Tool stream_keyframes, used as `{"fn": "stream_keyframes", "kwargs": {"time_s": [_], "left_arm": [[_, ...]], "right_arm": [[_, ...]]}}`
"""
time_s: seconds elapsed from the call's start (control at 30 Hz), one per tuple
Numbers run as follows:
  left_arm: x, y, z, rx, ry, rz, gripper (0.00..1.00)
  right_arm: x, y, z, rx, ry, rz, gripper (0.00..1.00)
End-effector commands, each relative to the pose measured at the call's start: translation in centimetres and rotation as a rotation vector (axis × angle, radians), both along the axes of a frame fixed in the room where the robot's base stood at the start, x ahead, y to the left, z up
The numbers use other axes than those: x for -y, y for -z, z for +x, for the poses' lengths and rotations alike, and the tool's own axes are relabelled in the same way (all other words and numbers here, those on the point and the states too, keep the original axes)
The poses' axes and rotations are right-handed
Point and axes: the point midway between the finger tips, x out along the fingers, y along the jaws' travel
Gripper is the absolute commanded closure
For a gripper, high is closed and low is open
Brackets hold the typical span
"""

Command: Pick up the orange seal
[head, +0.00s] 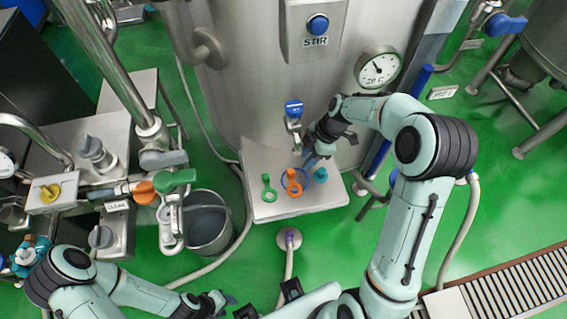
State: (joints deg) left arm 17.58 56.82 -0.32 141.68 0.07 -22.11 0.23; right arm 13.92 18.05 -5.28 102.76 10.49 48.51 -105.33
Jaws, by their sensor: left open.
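The orange seal (292,188), a ring with a tab, lies on the steel shelf (266,213) in front of the large tank. My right gripper (308,161) is over the back of the shelf, just behind and above the orange seal. Its fingers are small and partly hidden, so I cannot tell if they are apart. My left gripper (226,299) is open, low in the picture, left of and well away from the shelf.
A valve with a blue handle (294,108) sticks out from the tank above the shelf. A steel bucket (208,222) stands left of the shelf, below pipework with a green handle (175,178). A hose runs along the green floor.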

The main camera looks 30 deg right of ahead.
Motion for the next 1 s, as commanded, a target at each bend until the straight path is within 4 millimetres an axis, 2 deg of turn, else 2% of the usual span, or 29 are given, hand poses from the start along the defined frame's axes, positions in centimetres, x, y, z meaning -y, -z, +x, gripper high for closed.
{"fn": "stream_keyframes", "kwargs": {"time_s": [0.17,0.67,0.93,0.97,1.0], "left_arm": [[0.0,-0.1,0.0,0.0,0.0,0.0,0.57],[0.0,-1.1,0.7,0.008,0.0,0.0,0.57],[0.0,-1.1,0.7,0.008,0.0,0.0,0.57],[0.0,-1.1,0.7,0.008,0.0,0.0,0.57],[0.0,-1.1,0.7,0.008,0.0,0.0,0.57]], "right_arm": [[-0.3,0.8,0.0,-0.004,-0.001,0.001,0.64],[-2.9,6.5,0.4,-0.003,0.0,0.002,0.64],[-3.0,7.0,0.4,0.0,0.0,0.0,0.64],[-3.0,6.9,0.4,0.0,0.0,0.0,0.67],[-3.0,6.9,0.4,0.0,0.0,0.0,0.8]]}}
